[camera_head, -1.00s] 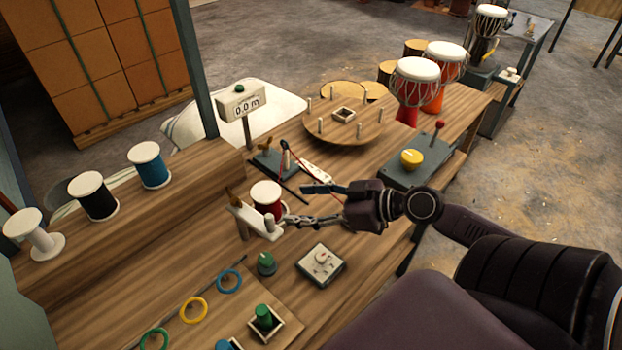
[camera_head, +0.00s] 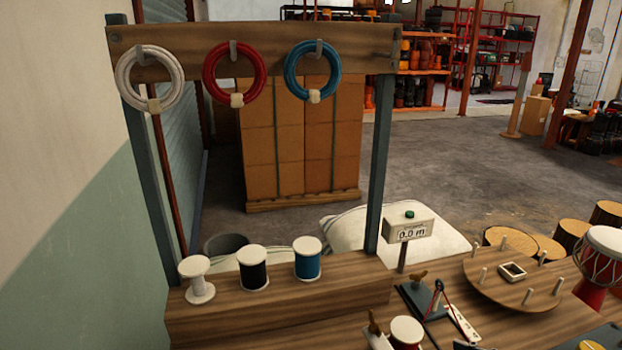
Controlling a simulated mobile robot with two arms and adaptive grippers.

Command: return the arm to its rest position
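Only a small dark tip of my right gripper (camera_head: 466,344) shows at the bottom edge, just right of the red spool (camera_head: 406,331). The rest of that gripper and its arm are below the picture, so I cannot tell whether it is open or shut. My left gripper and arm are not in view.
White (camera_head: 197,280), black (camera_head: 253,268) and blue (camera_head: 308,259) spools stand on the wooden ledge (camera_head: 240,312). White, red and blue coils hang from the beam (camera_head: 190,52). A display post (camera_head: 408,231), round pegged board (camera_head: 492,285) and goblet drum (camera_head: 603,262) stand rightward.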

